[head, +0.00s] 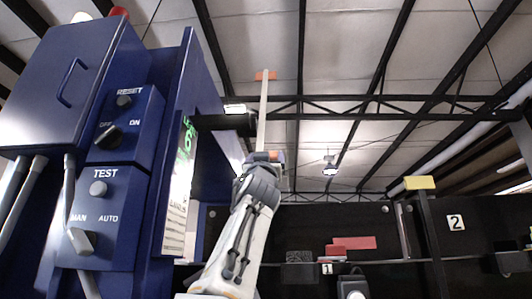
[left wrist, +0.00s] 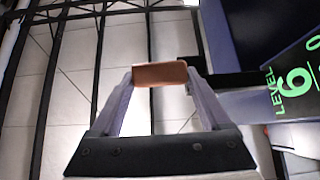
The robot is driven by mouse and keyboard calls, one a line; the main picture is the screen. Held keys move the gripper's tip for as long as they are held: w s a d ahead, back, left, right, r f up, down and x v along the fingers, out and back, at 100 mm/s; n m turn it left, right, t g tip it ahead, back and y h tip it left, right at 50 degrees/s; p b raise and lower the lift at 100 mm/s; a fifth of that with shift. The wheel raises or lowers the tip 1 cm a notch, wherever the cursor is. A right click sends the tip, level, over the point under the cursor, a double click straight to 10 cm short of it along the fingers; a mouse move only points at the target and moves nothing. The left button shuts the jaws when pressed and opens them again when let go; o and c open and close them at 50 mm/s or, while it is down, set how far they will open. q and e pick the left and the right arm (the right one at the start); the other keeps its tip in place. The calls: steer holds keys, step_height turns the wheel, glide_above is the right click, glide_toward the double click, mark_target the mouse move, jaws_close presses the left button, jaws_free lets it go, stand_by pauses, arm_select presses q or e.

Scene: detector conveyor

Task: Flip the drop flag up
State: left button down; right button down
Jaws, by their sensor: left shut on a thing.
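The drop flag shows as an orange tab (head: 258,76) high in the head view, to the right of the blue cabinet. It also shows in the left wrist view (left wrist: 160,74), between my fingertips. My left gripper (head: 265,77) points upward with its long pale fingers, seen edge-on, and is shut on the tab. In the left wrist view the two fingers (left wrist: 160,84) meet the tab's sides. How the flag joins its mount is hidden. My right gripper is not in view.
The blue cabinet (head: 140,45) with switches and a green level display (head: 187,140) stands close to my arm. A black bar (head: 222,122) juts from it beside my fingers. Dark panels (head: 380,250) stand behind on the right. Space above is open.

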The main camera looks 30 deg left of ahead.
arm_select(q)
steer(key=shift+w+a+f, duration=0.4)
steer(key=shift+w+f, duration=0.1)
steer(key=shift+w, duration=0.3)
jaws_free()
steer(key=shift+w, duration=0.1)
steer(key=shift+s+r, duration=0.1)
steer(key=shift+s, duration=0.1)
steer(key=b+v, duration=1)
steer(key=shift+s+d, duration=0.15)
steer(key=shift+s, duration=0.05)
